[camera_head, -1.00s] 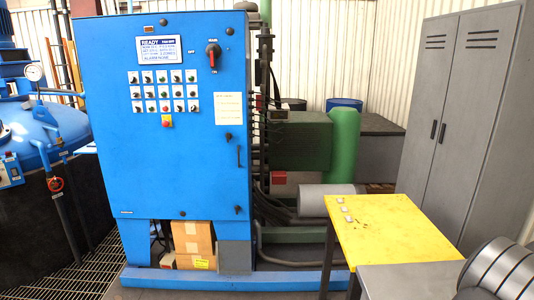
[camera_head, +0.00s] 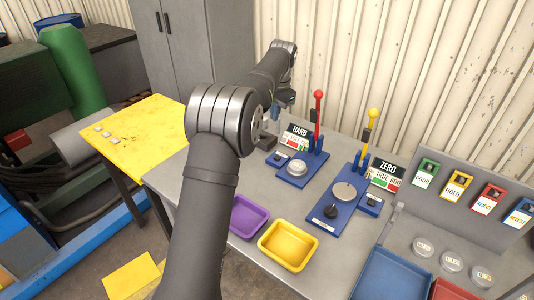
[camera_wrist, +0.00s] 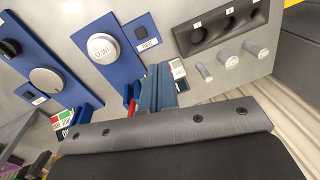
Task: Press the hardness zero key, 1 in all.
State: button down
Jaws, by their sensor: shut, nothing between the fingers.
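The hardness tester is a blue base (camera_head: 283,174) beside the HARD sign (camera_head: 299,134), with a red-knobbed lever (camera_head: 318,100) and a round silver disc (camera_head: 297,167). A small dark square key (camera_wrist: 141,32) with a label sits on this base in the wrist view, beside the disc (camera_wrist: 103,48); the label is too small to read surely. My gripper (camera_head: 287,104) hangs above the back of the table near the tester, partly behind my arm. In the wrist view its bluish fingers (camera_wrist: 158,72) are shut and empty, below the key in the picture and apart from it.
A second blue device (camera_head: 336,217) with a yellow-knobbed lever (camera_head: 372,115) and a black knob stands to the right, beside the ZERO sign (camera_head: 385,172). A dark rack (camera_wrist: 222,26) lies beside the tester. Purple (camera_head: 246,217) and yellow (camera_head: 289,245) trays are in front.

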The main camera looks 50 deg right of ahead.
notch_tip(320, 180, down, 3)
jog(key=w+m+t+h, duration=0.2)
jog(key=m+t, duration=0.1)
jog(key=m, duration=0.2)
jog(key=m+t+h, duration=0.1)
jog(key=m+h, duration=0.4)
jog(key=m, duration=0.7)
send_over(278, 160)
jog(key=shift+d+f, duration=0.1)
jog(key=shift+f, duration=1.1)
jog(key=shift+f+t+y, duration=0.1)
jog(key=shift+t+y, duration=0.2)
jog(key=shift+f, duration=4.3)
jog(key=shift+f, duration=0.1)
jog(key=shift+f, duration=0.35)
